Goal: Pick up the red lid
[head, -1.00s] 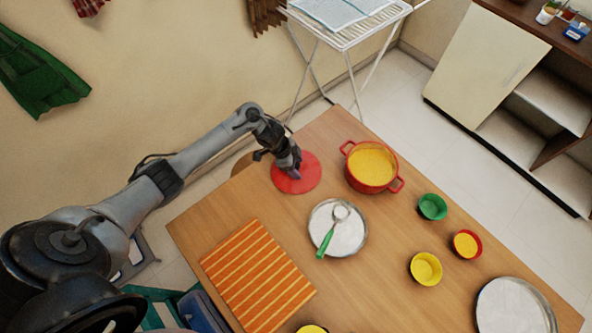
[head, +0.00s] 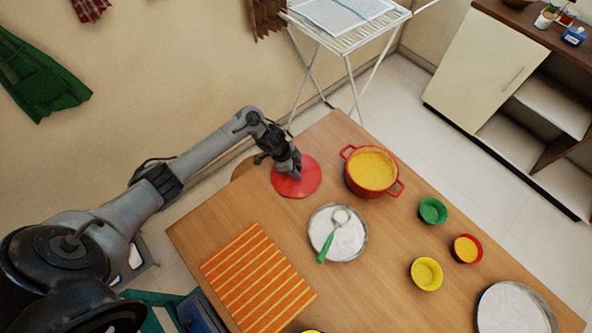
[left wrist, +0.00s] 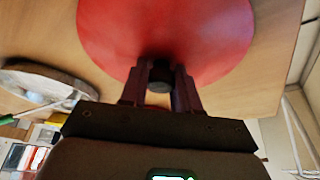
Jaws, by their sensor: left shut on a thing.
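The red lid (head: 308,184) is a flat round disc at the far left part of the table, left of the red pot (head: 372,171). My left gripper (head: 294,172) is over the lid's middle. In the left wrist view the lid (left wrist: 200,45) fills the top, and the left gripper (left wrist: 160,85) is shut on its dark knob (left wrist: 159,76). I cannot tell whether the lid touches the table. My right gripper is not in view.
A plate (head: 350,238) with a green-handled ladle (head: 326,246) lies right of the lid. A green bowl (head: 432,211), a yellow bowl (head: 426,273) and a red bowl (head: 467,249) stand further right. A striped orange mat (head: 258,280) lies in front.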

